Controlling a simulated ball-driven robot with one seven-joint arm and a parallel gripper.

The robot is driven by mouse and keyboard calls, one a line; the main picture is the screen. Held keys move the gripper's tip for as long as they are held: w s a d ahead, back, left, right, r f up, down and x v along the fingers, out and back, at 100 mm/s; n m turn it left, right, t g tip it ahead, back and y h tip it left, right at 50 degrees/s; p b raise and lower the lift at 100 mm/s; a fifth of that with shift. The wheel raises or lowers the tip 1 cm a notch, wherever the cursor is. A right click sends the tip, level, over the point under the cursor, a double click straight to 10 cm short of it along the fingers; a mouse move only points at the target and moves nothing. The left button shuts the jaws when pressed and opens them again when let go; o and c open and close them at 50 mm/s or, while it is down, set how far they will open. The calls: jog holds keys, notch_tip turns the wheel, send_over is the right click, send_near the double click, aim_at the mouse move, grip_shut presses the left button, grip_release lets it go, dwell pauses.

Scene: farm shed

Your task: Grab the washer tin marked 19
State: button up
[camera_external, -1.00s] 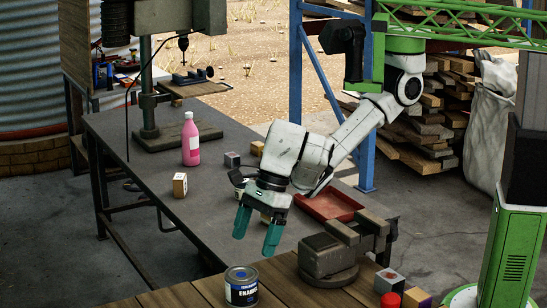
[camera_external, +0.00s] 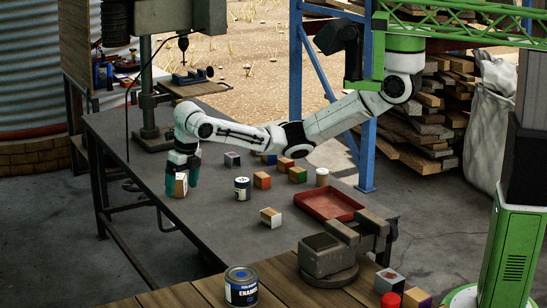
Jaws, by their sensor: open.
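My gripper (camera_external: 182,176) points down at the left part of the dark workbench, its teal fingers open. A small tan box with a white label (camera_external: 180,186) is between or just behind the fingertips; contact cannot be told. A white tin with a dark band and lid (camera_external: 242,189) stands upright to the right of the gripper. A second pale round tin (camera_external: 322,177) stands near the red tray. No number 19 can be read on any of them, so I cannot tell which is the marked tin.
Several small blocks (camera_external: 262,181) are scattered on the workbench (camera_external: 215,215). A red tray (camera_external: 328,204) and a vise (camera_external: 330,252) are at the right. A paint can (camera_external: 241,287) stands in front. A drill press (camera_external: 148,75) rises behind the gripper.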

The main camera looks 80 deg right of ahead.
jog(key=d+f+m, duration=0.2)
jog(key=d+m, duration=0.1)
jog(key=d, duration=0.7)
jog(key=d+f+m, duration=0.2)
jog(key=d+m, duration=0.1)
jog(key=d, duration=0.8)
jog(key=m+g, duration=0.2)
jog(key=m, duration=0.3)
send_near(243, 189)
jog(key=shift+w+d+f, duration=0.1)
jog(key=shift+w+d, duration=0.2)
jog(key=shift+d, duration=0.3)
jog(key=shift+w+d+f, duration=0.1)
jog(key=shift+w+d, duration=0.2)
jog(key=shift+d, duration=0.3)
jog(key=shift+m, duration=0.3)
jog(key=f, duration=0.5)
jog(key=shift+s+d, duration=0.2)
jog(key=shift+d, duration=0.1)
jog(key=shift+a+f, duration=0.2)
jog(key=shift+f, duration=2.75)
jog(key=c, duration=1.2)
jog(key=shift+r, duration=0.1)
